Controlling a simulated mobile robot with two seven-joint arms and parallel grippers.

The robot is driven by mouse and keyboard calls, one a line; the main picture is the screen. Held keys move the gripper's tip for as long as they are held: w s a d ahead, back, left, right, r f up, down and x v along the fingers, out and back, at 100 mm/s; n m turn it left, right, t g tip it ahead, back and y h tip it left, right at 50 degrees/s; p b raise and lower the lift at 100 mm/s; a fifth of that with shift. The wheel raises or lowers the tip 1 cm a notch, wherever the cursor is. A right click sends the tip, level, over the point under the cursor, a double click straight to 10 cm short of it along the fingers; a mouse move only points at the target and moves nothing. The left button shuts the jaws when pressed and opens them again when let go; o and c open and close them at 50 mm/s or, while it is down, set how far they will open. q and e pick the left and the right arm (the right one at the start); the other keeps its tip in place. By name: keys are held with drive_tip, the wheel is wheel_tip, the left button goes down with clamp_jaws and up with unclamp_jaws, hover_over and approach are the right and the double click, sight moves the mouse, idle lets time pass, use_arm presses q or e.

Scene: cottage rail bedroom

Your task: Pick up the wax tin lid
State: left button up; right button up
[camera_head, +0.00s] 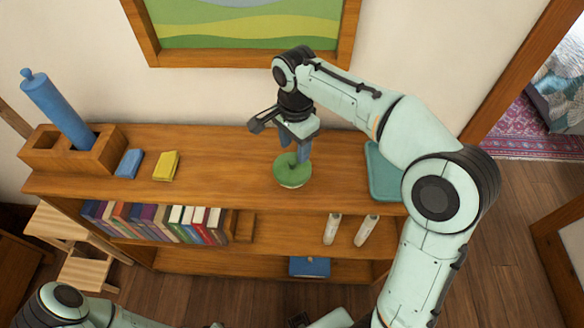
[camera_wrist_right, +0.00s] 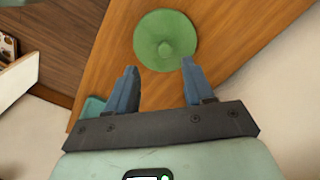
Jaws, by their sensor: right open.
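The wax tin lid (camera_head: 291,172) is a round green disc with a small raised knob, on top of the wooden shelf unit. Whether a tin is under it I cannot tell. It also shows in the right wrist view (camera_wrist_right: 165,40), just beyond the fingertips. My right gripper (camera_head: 301,154) is open and points down above the lid, one blue finger overlapping its back edge in the head view. In the wrist view the two fingers (camera_wrist_right: 160,75) are apart with nothing between them. The left arm shows at the lower left, but its gripper jaws cannot be made out.
On the shelf top (camera_head: 220,168) stand a wooden holder (camera_head: 95,158) with a blue cylinder (camera_head: 57,108), a blue block (camera_head: 129,163), a yellow block (camera_head: 166,165) and a teal tray (camera_head: 380,175) at right. The wall is close behind.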

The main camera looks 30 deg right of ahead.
sight(292, 162)
drive_tip(key=f, duration=0.5)
drive_tip(key=shift+w+a+f, duration=0.15)
drive_tip(key=shift+w+f, duration=0.15)
drive_tip(key=shift+w, duration=0.05)
clamp_jaws()
